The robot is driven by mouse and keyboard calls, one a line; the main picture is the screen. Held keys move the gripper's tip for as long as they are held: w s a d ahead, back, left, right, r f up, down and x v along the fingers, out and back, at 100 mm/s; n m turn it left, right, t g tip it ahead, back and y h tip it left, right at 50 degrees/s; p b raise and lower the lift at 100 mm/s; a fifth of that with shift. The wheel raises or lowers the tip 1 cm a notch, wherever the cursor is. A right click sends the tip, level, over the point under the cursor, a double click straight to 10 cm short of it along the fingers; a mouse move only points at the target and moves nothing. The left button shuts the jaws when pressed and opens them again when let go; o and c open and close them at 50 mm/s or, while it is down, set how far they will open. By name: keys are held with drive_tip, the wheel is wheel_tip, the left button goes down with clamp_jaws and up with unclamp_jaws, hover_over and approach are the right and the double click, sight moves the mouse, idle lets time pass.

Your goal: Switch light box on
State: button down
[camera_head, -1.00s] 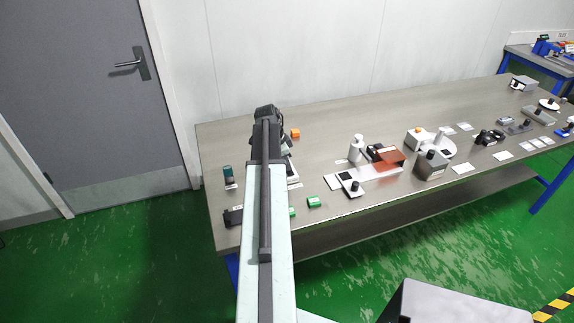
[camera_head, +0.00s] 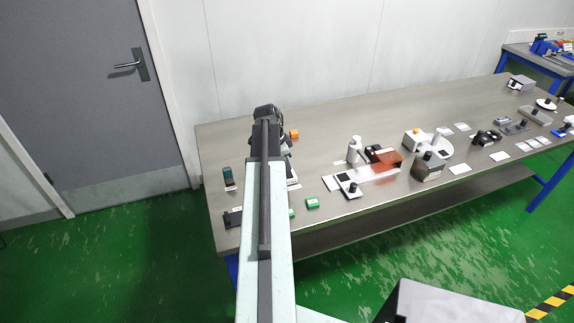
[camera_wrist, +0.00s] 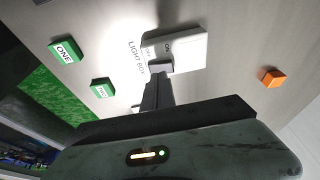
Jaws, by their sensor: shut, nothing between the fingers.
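The light box (camera_wrist: 188,46) is a small white box on the table, with printed lettering on its face and a "LIGHT BOX" label beside it. My gripper (camera_wrist: 160,66) is shut and empty. In the wrist view its tip overlaps the near edge of the light box; I cannot tell whether it touches. The switch is not clearly made out, and the gripper covers part of that edge. In the head view my arm hides most of the light box and the gripper tip.
Green blocks (camera_wrist: 66,51) and (camera_wrist: 103,88) lie left of the light box in the wrist view. An orange block (camera_wrist: 273,77) lies to its right. In the head view, several instruments stand along the table (camera_head: 330,127), including a white tray (camera_head: 345,186).

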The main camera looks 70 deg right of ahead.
drive_tip(key=p+v, duration=1)
drive_tip(key=v, duration=0.1)
drive_tip(key=shift+s+r, duration=0.25)
drive_tip(key=shift+r, duration=0.15)
